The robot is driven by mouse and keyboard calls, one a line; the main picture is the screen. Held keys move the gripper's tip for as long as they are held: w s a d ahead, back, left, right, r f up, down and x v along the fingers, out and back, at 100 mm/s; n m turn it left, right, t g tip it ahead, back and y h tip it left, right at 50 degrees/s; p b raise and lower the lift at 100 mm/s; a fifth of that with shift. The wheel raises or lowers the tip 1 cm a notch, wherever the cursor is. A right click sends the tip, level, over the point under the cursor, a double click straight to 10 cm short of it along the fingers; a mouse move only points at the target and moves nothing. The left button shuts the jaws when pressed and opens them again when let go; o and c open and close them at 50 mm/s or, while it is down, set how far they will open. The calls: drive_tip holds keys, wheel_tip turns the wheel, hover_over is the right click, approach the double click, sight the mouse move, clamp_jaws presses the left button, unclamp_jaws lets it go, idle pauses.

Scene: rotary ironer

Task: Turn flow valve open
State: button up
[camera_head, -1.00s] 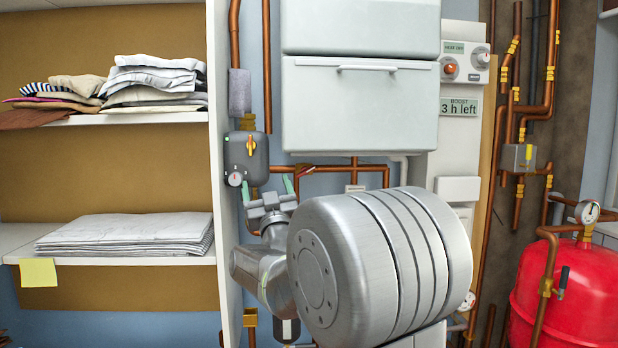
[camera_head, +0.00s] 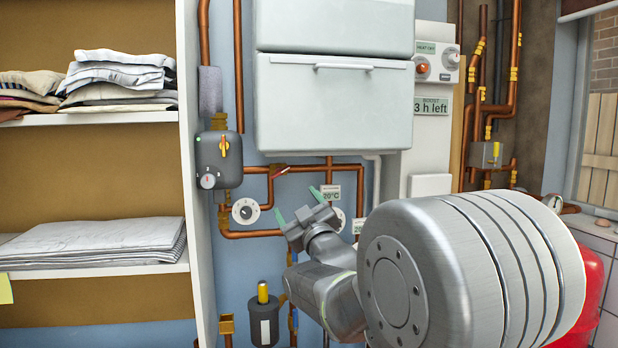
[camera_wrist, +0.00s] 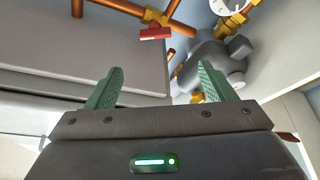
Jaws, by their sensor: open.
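A small red-handled valve (camera_head: 280,171) sits on the copper pipes below the white wall unit. In the wrist view its red handle (camera_wrist: 156,33) lies crosswise beside a brass fitting, beyond the fingertips. No readable label shows which one is the flow valve. My gripper (camera_head: 299,205) is open and empty, with green fingers, below and right of the red handle in the head view. The fingers (camera_wrist: 160,68) also show in the wrist view, apart from the valve.
A round white gauge (camera_head: 245,211) sits on the pipes left of my gripper. A shelf (camera_head: 190,200) with folded linen stands at left. The white unit (camera_head: 333,100) hangs above. A dark cylinder with a yellow top (camera_head: 263,320) is below.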

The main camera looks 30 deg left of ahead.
sight(281, 174)
drive_tip(key=p+x, duration=0.1)
drive_tip(key=x, duration=0.3)
drive_tip(key=p+x, duration=0.2)
drive_tip(key=x, duration=0.3)
drive_tip(key=p+x, duration=0.2)
drive_tip(key=x, duration=0.2)
drive_tip(key=shift+w+r, duration=0.2)
drive_tip(key=shift+w, duration=0.35)
drive_tip(key=shift+d, duration=0.1)
drive_tip(key=c, duration=1)
